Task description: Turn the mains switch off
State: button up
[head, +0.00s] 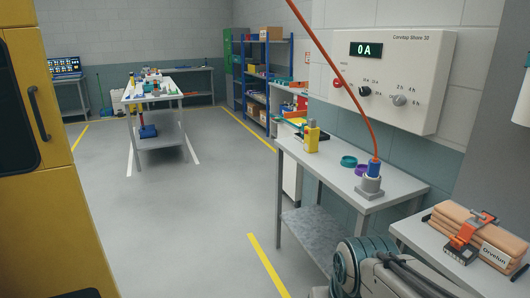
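A white wall unit (393,75) hangs on the right wall, with a green display (366,49) reading 0 A. Its front carries a black knob (365,91) with ampere marks and a grey knob (399,100) with hour marks. A small red control (337,83) sits at its left, close to an orange cable that crosses in front of the unit. I cannot tell for sure which control is the mains switch, or its position. My arm (365,268) shows at the bottom right; my gripper is not in view.
The orange cable (330,62) runs down to a blue-collared plug in a grey base on the grey bench (400,187). A yellow bottle-like item (312,137) stands there. A side table with a strapped tan bundle (468,228) is at right.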

aim_at(337, 84)
jog(key=z, duration=0.05)
jog(key=i, duration=3.25)
